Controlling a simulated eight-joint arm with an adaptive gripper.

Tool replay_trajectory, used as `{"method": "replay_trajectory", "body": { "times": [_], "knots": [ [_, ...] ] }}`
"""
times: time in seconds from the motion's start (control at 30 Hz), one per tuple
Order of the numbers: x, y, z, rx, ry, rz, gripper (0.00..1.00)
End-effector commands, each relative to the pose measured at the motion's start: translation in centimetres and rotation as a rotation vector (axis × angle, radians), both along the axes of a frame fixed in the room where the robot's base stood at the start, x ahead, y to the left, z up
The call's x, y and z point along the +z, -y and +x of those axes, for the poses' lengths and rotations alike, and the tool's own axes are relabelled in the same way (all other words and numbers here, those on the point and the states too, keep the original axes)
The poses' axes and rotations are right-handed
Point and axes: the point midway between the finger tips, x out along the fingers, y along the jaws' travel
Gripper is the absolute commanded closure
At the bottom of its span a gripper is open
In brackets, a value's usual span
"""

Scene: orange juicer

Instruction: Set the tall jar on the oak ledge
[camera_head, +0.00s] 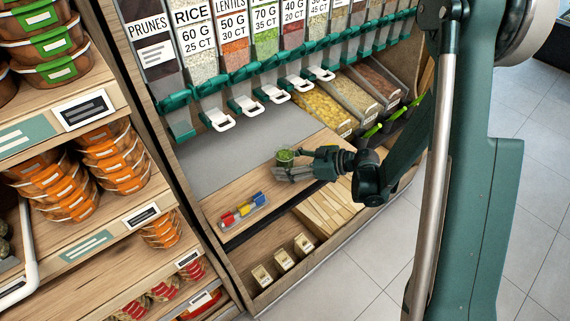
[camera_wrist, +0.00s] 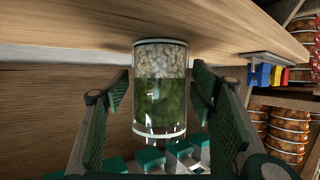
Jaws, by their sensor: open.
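The tall jar (camera_head: 285,156) is a clear cylinder with pale contents below and green contents above. It stands upright on the oak ledge (camera_head: 257,180) in the head view. The wrist view is upside down; there the jar (camera_wrist: 160,95) has its base against the ledge (camera_wrist: 70,45). My gripper (camera_head: 283,171) is beside the jar at ledge height. In the wrist view its fingers (camera_wrist: 160,112) are open, one on each side of the jar, with narrow gaps between the pads and the glass. The far side of the jar is hidden.
A clear holder with red, yellow and blue items (camera_head: 243,210) sits on the ledge to the left. Dispensers with white handles (camera_head: 273,94) hang above and behind. Bins of dry food (camera_head: 322,107) stand to the right. Small boxes (camera_head: 283,261) sit on the lower shelf.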

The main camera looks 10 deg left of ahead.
Motion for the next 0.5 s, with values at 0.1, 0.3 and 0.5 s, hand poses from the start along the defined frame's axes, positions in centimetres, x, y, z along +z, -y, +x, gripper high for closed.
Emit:
{"method": "replay_trajectory", "body": {
  "times": [0.1, 0.3, 0.5],
  "knots": [
    [0.3, 0.4, -0.1, -0.001, 0.000, 0.000, 0.44],
    [1.0, 2.0, -0.4, -0.003, -0.001, 0.000, 0.44],
    [2.1, 4.4, -1.0, -0.002, 0.000, 0.001, 0.44]
  ]
}}
